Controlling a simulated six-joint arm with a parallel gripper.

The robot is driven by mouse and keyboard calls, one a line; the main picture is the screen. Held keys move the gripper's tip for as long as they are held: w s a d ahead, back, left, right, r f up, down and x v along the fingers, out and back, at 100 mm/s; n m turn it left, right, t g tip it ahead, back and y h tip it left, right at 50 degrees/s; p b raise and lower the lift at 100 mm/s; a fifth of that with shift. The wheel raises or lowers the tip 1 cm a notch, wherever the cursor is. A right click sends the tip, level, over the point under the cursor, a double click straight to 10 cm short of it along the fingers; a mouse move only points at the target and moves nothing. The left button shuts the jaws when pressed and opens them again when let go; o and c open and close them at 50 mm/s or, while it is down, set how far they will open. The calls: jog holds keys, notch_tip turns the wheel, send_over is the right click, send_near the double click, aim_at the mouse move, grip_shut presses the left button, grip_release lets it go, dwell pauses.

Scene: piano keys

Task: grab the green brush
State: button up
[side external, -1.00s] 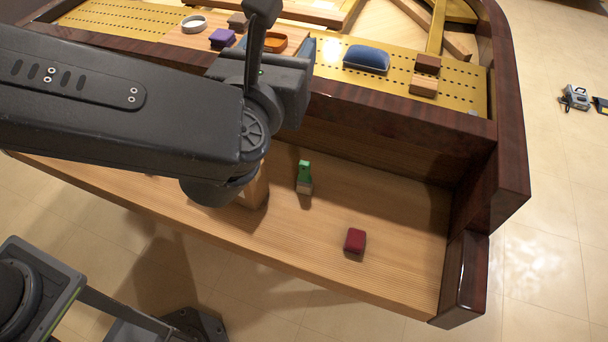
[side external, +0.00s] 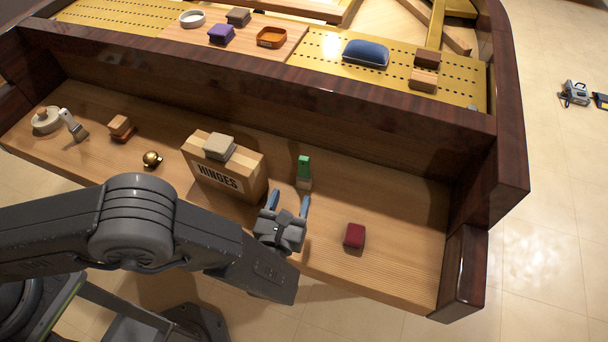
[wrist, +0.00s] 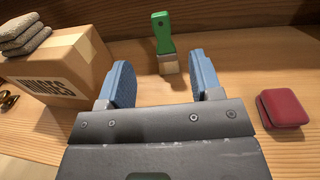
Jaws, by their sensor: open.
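The green brush (side external: 304,171) lies on the wooden keybed, to the right of the box marked HINGES. Its green handle points to the back and its pale bristles face the front. In the wrist view the brush (wrist: 163,38) shows ahead of my fingers, between them and a little beyond their tips. My gripper (side external: 289,196) is open and empty, with its two blue fingers pointing toward the brush. In the wrist view my gripper (wrist: 160,75) has both fingertips apart and not touching the brush.
The cardboard HINGES box (side external: 228,172) with grey stones (side external: 220,147) on top stands close left of my fingers. A dark red box (side external: 354,236) lies to the right. A brass knob (side external: 152,159) is further left. A dark wooden wall (side external: 400,141) rises behind the keybed.

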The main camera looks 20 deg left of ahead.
aim_at(303, 162)
jog(key=w, duration=0.4)
jog(key=w+a, duration=0.1)
jog(key=w, duration=0.8)
jog(key=shift+w+a+r, duration=0.1)
jog(key=shift+w+a, duration=0.1)
jog(key=shift+w, duration=0.05)
grip_shut()
